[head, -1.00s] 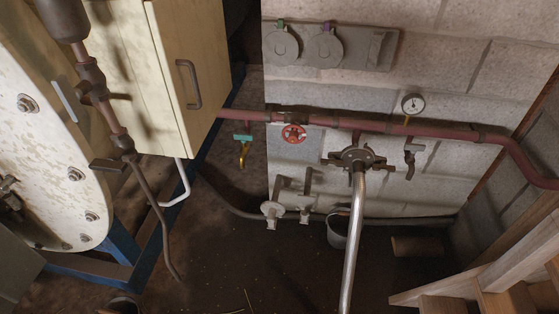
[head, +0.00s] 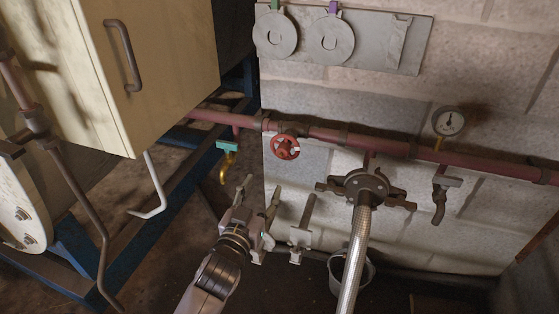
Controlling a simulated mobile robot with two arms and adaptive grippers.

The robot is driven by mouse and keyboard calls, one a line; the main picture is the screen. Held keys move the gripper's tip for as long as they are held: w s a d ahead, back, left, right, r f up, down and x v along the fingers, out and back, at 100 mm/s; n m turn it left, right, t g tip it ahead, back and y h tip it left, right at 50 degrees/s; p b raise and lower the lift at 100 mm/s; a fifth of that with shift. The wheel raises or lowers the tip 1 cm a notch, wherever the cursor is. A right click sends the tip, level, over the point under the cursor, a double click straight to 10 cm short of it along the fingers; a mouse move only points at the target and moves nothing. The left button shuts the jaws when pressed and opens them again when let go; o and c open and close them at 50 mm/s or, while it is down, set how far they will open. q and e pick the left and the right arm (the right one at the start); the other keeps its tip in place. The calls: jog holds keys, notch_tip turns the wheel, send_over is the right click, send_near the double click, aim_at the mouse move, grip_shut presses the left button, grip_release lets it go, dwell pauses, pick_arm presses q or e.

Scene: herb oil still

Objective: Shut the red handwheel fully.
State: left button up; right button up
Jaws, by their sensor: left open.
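The red handwheel (head: 285,147) is a small spoked wheel on the red pipe (head: 330,135) along the block wall, left of centre in the head view. How far it is turned cannot be told. My left gripper (head: 259,187) is below and a little left of the handwheel, its fingers apart and pointing up. It is empty and clear of the wheel. My right gripper is out of view.
A tap with a teal handle (head: 227,147) hangs left of the wheel. A flanged fitting with a braided hose (head: 358,245) is to the right. A pressure gauge (head: 449,121), grey bucket (head: 351,271) and cream cabinet (head: 170,60) are nearby.

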aim_at(282, 155)
pick_arm(q)
jog(key=b+x, duration=0.2)
jog(key=x, duration=1.1)
jog(key=shift+w+d+f, duration=0.1)
jog(key=shift+d+f, duration=0.05)
jog(key=shift+f, duration=0.05)
jog(key=shift+w+d, duration=0.1)
jog(key=shift+w, duration=0.3)
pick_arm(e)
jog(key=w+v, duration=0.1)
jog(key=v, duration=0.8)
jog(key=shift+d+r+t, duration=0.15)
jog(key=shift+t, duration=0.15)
pick_arm(q)
jog(key=shift+c, duration=0.6)
jog(key=c, duration=1)
jog(key=shift+c, duration=0.2)
